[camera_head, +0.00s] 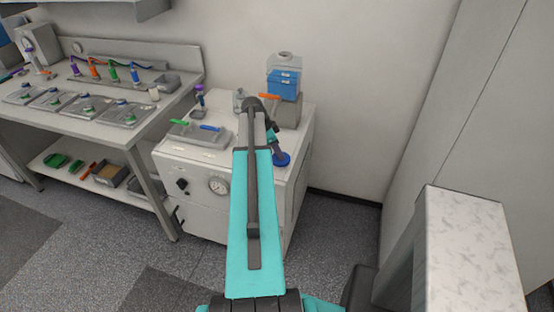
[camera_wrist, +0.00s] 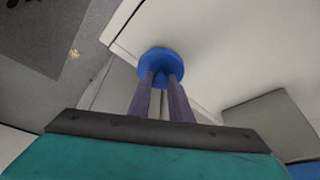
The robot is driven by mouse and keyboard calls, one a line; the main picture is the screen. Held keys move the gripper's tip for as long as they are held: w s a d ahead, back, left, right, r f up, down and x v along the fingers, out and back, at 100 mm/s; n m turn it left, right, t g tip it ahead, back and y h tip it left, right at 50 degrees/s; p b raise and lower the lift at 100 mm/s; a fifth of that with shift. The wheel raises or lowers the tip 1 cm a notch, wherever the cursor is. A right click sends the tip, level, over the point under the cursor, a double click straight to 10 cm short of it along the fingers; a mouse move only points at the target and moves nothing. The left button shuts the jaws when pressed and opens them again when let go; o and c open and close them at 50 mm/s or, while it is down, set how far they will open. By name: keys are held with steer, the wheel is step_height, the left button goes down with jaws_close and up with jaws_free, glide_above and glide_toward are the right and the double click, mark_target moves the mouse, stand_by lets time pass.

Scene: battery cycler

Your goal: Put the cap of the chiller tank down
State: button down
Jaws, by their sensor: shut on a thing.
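My gripper (camera_wrist: 163,78) is shut on the blue round cap (camera_wrist: 160,58), which sits between the two dark fingertips in the wrist view. In the head view the cap (camera_head: 281,159) shows as a blue disc by the right part of the white cabinet's top. Whether it touches the top or hangs above it cannot be told. The chiller tank (camera_head: 284,80), a blue-filled clear container with a pale neck on a grey base, stands at the back of the cabinet. My arm hides part of the cabinet top.
The white cabinet (camera_head: 197,199) has a gauge and a dark knob on its front. A bench (camera_head: 150,118) with several fixtures stands further left. A wall is behind.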

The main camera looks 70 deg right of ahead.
steer(key=shift+f, duration=0.1)
steer(key=shift+f+p, duration=0.95)
steer(key=shift+f, duration=0.7)
steer(key=c, duration=1.6)
jaws_free()
steer(key=shift+f, duration=0.1)
steer(key=shift+b+v, duration=2.15)
steer(key=shift+v, duration=3.95)
